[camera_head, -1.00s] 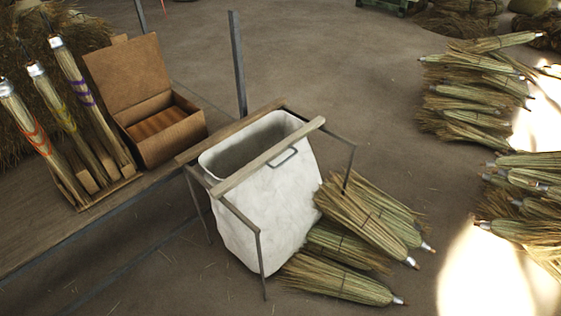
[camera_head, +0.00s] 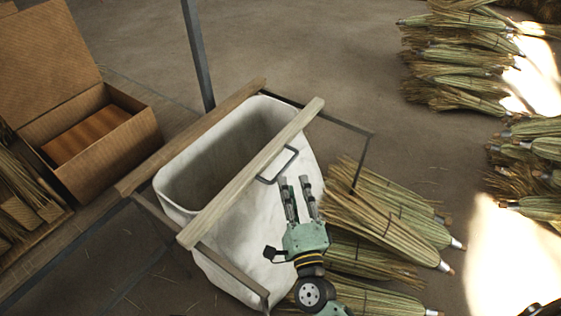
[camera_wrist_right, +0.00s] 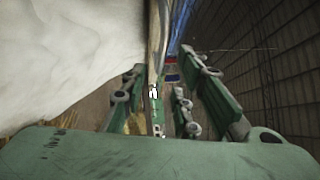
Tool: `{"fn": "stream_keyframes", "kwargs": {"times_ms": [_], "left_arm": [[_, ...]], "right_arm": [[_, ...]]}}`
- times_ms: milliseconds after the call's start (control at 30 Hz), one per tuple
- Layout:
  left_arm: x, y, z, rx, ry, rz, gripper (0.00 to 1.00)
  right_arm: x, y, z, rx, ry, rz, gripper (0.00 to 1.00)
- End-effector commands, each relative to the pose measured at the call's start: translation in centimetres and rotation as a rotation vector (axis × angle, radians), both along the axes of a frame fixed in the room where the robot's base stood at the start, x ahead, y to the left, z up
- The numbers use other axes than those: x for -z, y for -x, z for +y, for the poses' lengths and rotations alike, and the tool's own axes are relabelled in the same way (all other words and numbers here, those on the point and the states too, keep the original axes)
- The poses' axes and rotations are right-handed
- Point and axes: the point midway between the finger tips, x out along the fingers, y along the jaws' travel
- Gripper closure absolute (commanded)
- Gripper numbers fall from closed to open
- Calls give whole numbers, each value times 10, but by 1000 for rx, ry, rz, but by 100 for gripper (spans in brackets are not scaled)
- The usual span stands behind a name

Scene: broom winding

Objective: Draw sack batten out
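The white sack (camera_head: 246,156) hangs open in a metal frame. The wooden batten (camera_head: 254,172) lies across its near top side, with a dark wire handle (camera_head: 279,165) on its outer side. My right gripper (camera_head: 297,188) is in front of the sack, just below the handle in the head view, with its two fingers apart and nothing between them. In the right wrist view the open fingers (camera_wrist_right: 180,95) show beside the white sack cloth (camera_wrist_right: 65,60). I cannot tell whether they touch the handle. My left gripper is not in view.
Broom bundles (camera_head: 385,215) lie on the floor right of the sack, close to my right arm. More bundles (camera_head: 465,60) are stacked at the far right. An open cardboard box (camera_head: 105,140) stands on the bench at left. A metal post (camera_head: 198,55) rises behind the sack.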

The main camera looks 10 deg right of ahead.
Motion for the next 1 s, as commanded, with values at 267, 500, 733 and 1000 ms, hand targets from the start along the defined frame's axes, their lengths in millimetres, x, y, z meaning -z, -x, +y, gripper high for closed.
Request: {"fn": "stream_keyframes", "kwargs": {"times_ms": [267, 500, 733, 1000], "left_arm": [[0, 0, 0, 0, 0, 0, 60], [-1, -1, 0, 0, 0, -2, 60], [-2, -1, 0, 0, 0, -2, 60], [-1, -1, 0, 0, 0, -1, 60]], "right_arm": [[-8, -42, -1, 1, 1, -3, 72], [-11, -70, -1, 1, 4, -1, 72], [-11, -74, -1, -1, 4, 1, 72], [-11, -74, -1, 0, 5, 1, 86]]}}
